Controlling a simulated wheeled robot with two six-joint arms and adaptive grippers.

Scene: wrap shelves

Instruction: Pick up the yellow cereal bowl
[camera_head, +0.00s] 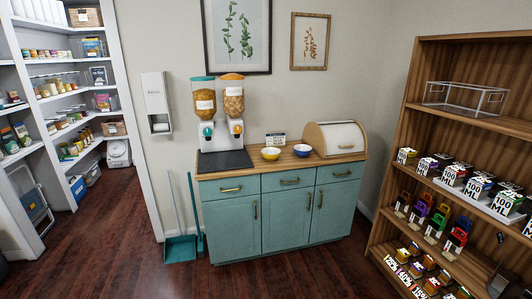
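The yellow cereal bowl (270,153) sits upright on the wooden top of the teal cabinet (280,212), near its front edge. A blue bowl (302,150) stands just to its right. The cereal dispenser (222,130) with two filled hoppers is to its left, on a dark mat (224,161). Neither of my grippers shows in this view.
A bread box (335,139) is at the right of the cabinet top, and a small sign (275,139) stands behind the bowls. A teal dustpan (181,248) and a brush lean left of the cabinet. A wooden shelf (412,120) holds goods at right. The floor in front is clear.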

